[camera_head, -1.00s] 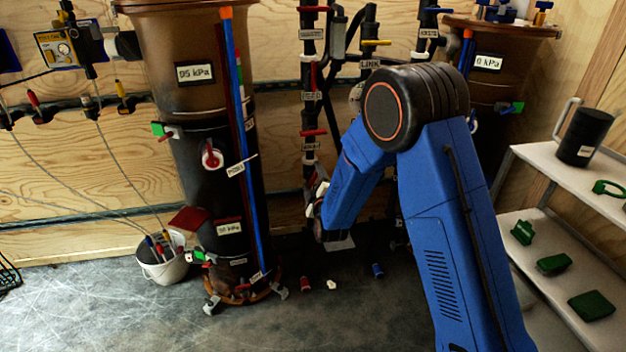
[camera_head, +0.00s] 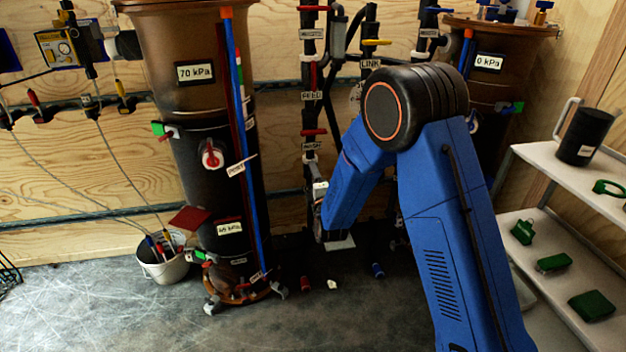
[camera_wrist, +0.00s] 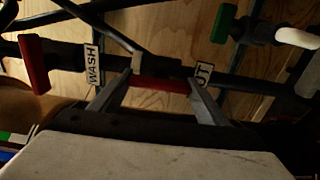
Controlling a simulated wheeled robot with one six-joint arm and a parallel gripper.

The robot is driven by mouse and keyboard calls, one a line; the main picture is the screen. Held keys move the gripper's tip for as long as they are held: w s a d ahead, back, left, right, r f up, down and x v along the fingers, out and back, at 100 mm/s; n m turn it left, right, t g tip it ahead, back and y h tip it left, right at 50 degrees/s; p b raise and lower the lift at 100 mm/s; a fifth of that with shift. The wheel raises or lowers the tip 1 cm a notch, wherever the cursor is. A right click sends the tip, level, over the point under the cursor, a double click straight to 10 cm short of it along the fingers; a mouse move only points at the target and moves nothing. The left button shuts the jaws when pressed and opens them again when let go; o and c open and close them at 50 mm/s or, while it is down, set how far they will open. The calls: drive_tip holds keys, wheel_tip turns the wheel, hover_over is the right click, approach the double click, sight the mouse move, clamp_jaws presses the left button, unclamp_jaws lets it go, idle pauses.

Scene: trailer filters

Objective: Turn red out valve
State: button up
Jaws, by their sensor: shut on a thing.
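In the wrist view a red valve handle (camera_wrist: 163,84) lies crosswise between the two grey fingers of my gripper (camera_wrist: 166,78). My gripper is shut on this handle. A white label (camera_wrist: 204,72) beside the right finger is partly hidden; only its last letters show. In the head view my gripper (camera_head: 319,192) is mostly hidden behind my blue forearm, low on the dark vertical pipe (camera_head: 309,110). The held handle cannot be made out there.
A WASH label (camera_wrist: 91,63) and another red handle (camera_wrist: 33,65) are to the left in the wrist view; a green handle (camera_wrist: 222,22) is at upper right. The large filter column (camera_head: 190,50) stands left, its upper display (camera_head: 195,72) reading 70 kPa. A shelf (camera_head: 545,165) stands right.

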drive_tip(key=shift+f, duration=0.1)
drive_tip(key=o, duration=1)
drive_tip(key=v, duration=1.7)
drive_tip(key=shift+s, duration=0.25)
